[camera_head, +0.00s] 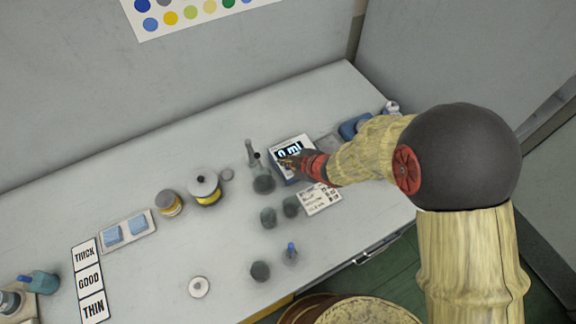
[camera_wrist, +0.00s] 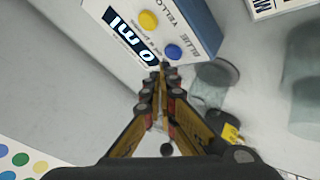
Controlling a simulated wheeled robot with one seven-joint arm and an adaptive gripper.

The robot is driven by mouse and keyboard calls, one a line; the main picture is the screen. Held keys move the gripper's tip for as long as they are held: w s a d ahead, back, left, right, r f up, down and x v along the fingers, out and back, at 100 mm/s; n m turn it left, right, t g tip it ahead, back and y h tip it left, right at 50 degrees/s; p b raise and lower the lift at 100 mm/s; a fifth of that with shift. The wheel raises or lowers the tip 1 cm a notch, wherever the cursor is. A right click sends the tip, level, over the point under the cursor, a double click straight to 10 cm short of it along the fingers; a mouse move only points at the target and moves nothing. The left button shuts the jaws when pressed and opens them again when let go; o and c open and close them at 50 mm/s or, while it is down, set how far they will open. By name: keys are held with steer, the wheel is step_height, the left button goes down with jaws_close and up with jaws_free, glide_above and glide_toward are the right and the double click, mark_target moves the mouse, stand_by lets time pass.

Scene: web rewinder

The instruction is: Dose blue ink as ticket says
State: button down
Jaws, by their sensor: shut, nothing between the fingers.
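The ink dispenser (camera_head: 291,141) is a box with a lit display reading "0 ml". In the wrist view, the dispenser (camera_wrist: 192,15) shows a blue button (camera_wrist: 172,52) and a yellow button (camera_wrist: 148,20), labelled BLUE and YELLOW. My gripper (camera_head: 287,161) is shut and empty at the dispenser's front. In the wrist view, my fingertips (camera_wrist: 161,66) are just below the blue button; I cannot tell if they touch it.
Dark translucent cups (camera_head: 268,217) stand in front of the dispenser. A yellow-banded spool (camera_head: 204,188), a jar (camera_head: 169,204) and a THICK/GOOD/THIN strip (camera_head: 89,281) are to the left. The back left tabletop is clear.

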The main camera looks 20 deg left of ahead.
steer(key=shift+f, duration=0.15)
stand_by(0.7)
steer(key=shift+f, duration=0.25)
steer(key=shift+f+b, duration=0.4)
steer(key=shift+b, duration=0.15)
stand_by(0.5)
steer(key=shift+r, duration=0.1)
steer(key=shift+r+p, duration=0.7)
steer(key=shift+p, duration=0.05)
step_height(320, 180, up, 5)
steer(key=p, duration=0.4)
steer(key=shift+r+p, duration=0.1)
steer(key=shift+p, duration=0.2)
stand_by(0.7)
